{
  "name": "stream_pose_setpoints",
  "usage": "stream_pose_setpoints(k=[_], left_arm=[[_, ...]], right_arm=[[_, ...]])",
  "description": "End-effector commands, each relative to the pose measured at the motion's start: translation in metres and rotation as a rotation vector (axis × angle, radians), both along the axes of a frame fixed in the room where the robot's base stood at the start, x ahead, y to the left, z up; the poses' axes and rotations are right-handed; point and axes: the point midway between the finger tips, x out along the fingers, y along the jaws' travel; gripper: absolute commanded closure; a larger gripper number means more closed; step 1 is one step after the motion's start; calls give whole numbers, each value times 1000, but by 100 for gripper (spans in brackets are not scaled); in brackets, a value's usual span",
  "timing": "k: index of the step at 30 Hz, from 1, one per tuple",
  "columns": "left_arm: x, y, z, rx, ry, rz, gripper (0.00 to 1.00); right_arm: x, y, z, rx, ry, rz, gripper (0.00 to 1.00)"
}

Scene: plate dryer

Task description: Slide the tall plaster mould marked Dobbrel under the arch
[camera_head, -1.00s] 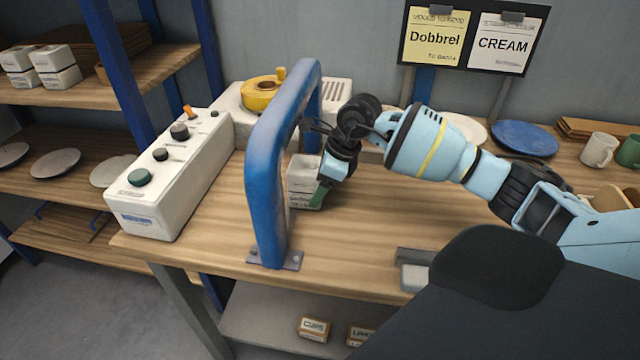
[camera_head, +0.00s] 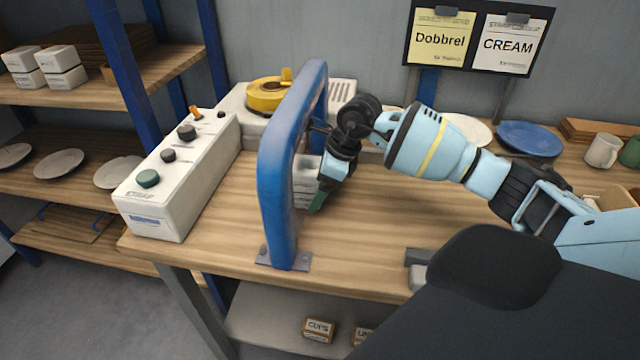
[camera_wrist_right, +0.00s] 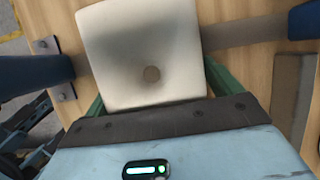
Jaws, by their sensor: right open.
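The white plaster mould (camera_head: 306,172) stands on the bench beside the blue arch (camera_head: 279,180), partly hidden by its near post. No name on it is readable. In the right wrist view the mould (camera_wrist_right: 145,50) shows a square top with a round hole, roughly in line between the arch's two posts. My right gripper (camera_head: 317,205) is at the mould's right side. Its green fingers (camera_wrist_right: 158,98) are open, one on each side of the mould's near end; contact is unclear. My left gripper is out of view.
A white control box (camera_head: 178,175) with knobs stands left of the arch. A yellow ring-shaped item (camera_head: 266,95) sits on a white machine behind. A board holds a yellow "Dobbrel" card (camera_head: 439,38) and a "CREAM" card (camera_head: 508,44). The bench front right of the arch is mostly clear.

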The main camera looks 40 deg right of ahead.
Motion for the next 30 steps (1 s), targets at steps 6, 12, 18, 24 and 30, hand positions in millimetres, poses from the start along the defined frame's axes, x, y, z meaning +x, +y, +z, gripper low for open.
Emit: stream_pose_setpoints(k=[6, 12, 18, 24, 30], left_arm=[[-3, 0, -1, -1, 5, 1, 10], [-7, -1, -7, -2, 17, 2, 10], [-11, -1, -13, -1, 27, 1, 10], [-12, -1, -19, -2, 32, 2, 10], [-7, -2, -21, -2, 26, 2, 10]], right_arm=[[-1, -1, 2, -1, -1, 0, 9], [-14, -13, 9, -3, 4, -3, 9], [-39, -36, 7, -5, 5, -2, 9], [-62, -57, 8, -4, 4, -2, 9], [-81, -72, 9, -4, 6, -2, 9]])
